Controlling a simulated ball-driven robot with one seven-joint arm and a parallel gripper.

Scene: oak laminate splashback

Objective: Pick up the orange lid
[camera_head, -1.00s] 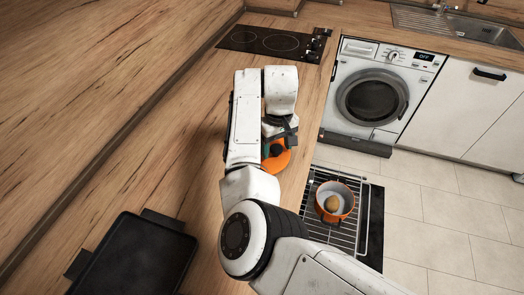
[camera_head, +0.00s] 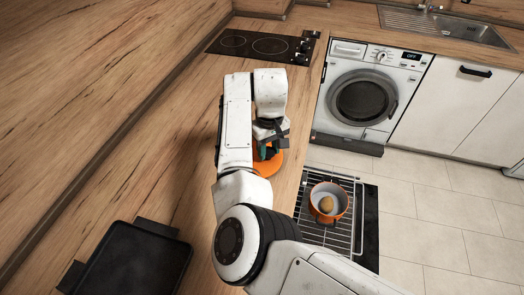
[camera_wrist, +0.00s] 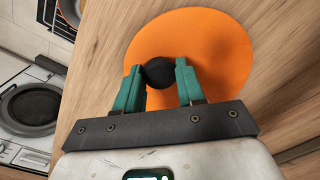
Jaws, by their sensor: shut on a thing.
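The orange lid (camera_wrist: 215,50) is a round disc with a black knob (camera_wrist: 159,74), over the wooden counter in the wrist view. My gripper (camera_wrist: 160,78) has its green fingers on either side of the knob and is shut on it. In the head view the lid (camera_head: 268,166) shows only partly, near the counter's right edge, with my gripper (camera_head: 265,148) above it and my arm hiding the rest. I cannot tell whether the lid touches the counter.
An orange pot (camera_head: 329,202) with a brownish item inside sits on a pulled-out oven rack (camera_head: 322,232) at right. A black tray (camera_head: 128,262) lies on the counter at lower left. A cooktop (camera_head: 262,42) is at the back.

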